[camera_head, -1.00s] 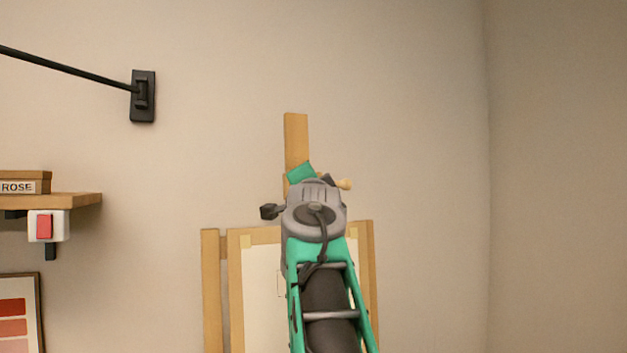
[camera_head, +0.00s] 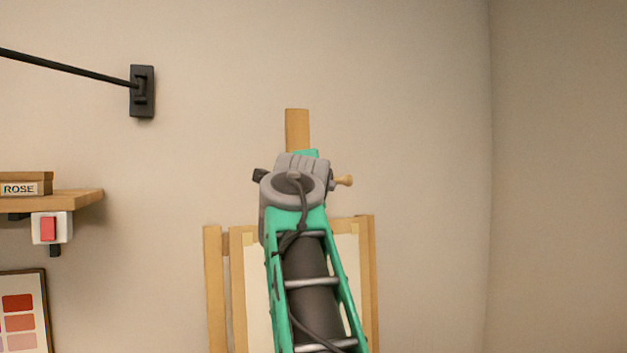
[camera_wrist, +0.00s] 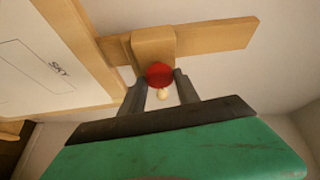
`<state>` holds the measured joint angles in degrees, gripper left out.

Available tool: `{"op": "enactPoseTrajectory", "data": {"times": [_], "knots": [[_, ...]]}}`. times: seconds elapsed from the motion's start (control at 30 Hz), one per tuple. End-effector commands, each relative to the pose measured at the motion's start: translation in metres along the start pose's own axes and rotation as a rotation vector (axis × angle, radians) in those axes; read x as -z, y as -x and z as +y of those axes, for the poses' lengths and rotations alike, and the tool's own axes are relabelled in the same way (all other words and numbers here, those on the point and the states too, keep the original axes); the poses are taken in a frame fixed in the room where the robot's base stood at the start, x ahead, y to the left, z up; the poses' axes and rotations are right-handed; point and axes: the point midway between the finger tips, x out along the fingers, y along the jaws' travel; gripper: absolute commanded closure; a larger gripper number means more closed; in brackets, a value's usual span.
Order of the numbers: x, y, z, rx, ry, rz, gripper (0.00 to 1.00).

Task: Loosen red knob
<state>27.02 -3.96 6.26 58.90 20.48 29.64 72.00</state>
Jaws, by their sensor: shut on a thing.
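The red knob (camera_wrist: 160,74) is on a wooden block on the easel's crosspiece in the wrist view. My gripper (camera_wrist: 159,84) has a dark finger on each side of the knob and is shut on it. A small pale round tip (camera_wrist: 163,94) shows just below the knob, between the fingers. In the head view my wrist and arm cover the knob and my fingers. The wooden easel (camera_head: 297,128) rises behind my arm there.
A light wooden peg (camera_head: 344,181) sticks out right of my wrist. A shelf (camera_head: 75,198) with a box labelled ROSE and a red switch (camera_head: 48,229) are at left. A black wall bracket (camera_head: 142,92) holds a rod. The wall at right is bare.

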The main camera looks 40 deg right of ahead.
Motion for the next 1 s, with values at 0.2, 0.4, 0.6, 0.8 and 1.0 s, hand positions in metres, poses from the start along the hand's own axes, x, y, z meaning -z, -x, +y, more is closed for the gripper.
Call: {"op": "enactPoseTrajectory", "data": {"times": [0.2,0.4,0.6,0.8,1.0], "knots": [[0.001,0.001,-0.001,0.004,0.0,0.001,1.0],[0.0,0.0,-0.001,0.003,0.001,0.0,0.46],[0.0,0.0,-0.001,0.002,0.001,0.0,0.42],[-0.001,0.012,0.001,0.006,0.001,-0.002,0.42],[-0.002,0.053,0.003,0.006,0.0,-0.004,0.42]]}}
